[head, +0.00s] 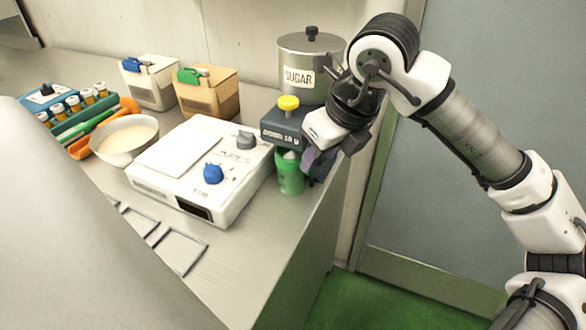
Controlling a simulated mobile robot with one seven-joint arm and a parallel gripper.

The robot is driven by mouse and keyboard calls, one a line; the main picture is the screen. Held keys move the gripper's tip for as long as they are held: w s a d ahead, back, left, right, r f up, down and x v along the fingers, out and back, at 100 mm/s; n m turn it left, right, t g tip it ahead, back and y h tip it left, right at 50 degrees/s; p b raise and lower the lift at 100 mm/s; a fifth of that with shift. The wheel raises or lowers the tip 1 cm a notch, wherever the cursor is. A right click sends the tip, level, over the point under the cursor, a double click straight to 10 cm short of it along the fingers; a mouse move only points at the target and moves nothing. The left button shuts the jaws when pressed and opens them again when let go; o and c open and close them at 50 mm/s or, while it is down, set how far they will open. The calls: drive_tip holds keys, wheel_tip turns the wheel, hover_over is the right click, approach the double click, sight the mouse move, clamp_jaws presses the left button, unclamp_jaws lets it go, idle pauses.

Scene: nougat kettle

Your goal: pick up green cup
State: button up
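The green cup (290,180) stands on the counter, to the right of the white hot plate and near the counter's right edge. Something pale shows at its top. My gripper (315,165) is at the cup's upper right, pointing down. Its dark fingers look close to the cup or overlap it in the picture. I cannot tell whether they touch the cup or how far apart they are.
A white hot plate (220,185) with blue and grey knobs is left of the cup. A dark scale (280,130) with a yellow knob stands just behind it. A sugar canister (300,48) is further back. The counter front (270,275) is clear.

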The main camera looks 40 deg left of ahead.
sight(312, 172)
drive_tip(key=x, duration=0.2)
drive_tip(key=p+x, duration=0.1)
drive_tip(key=x, duration=0.2)
drive_tip(key=shift+w, duration=0.25)
clamp_jaws()
